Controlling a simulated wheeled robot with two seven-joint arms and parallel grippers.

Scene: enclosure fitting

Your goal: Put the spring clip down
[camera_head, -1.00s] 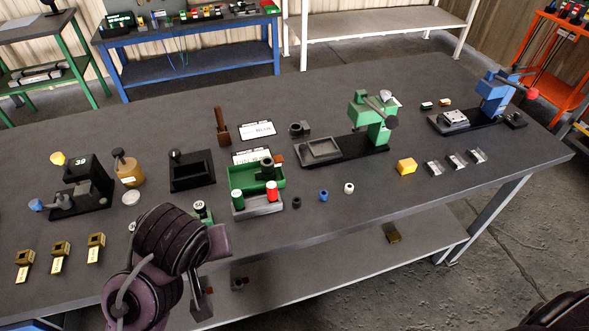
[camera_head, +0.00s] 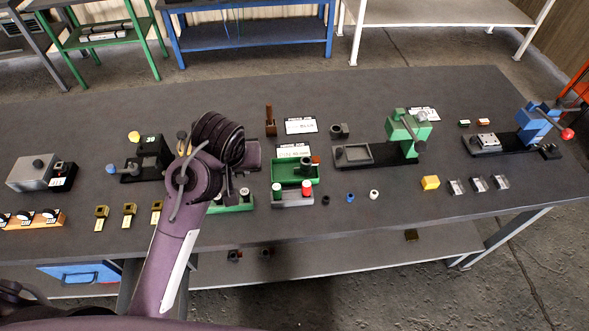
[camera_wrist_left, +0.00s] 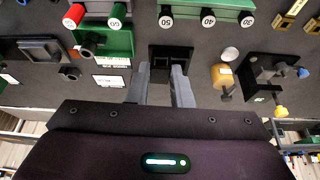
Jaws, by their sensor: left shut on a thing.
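My left gripper (camera_head: 229,191) is over the table, left of the green tray. In the left wrist view its two grey fingers (camera_wrist_left: 160,72) point at a black block fixture (camera_wrist_left: 171,51). A small dark piece shows between the fingertips, and I take it for the spring clip; its shape is not clear. I cannot tell whether it touches the fixture. In the head view my arm hides most of the fixture and the clip. My right gripper is not in view.
The table's front strip (camera_head: 330,225) is mostly clear.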

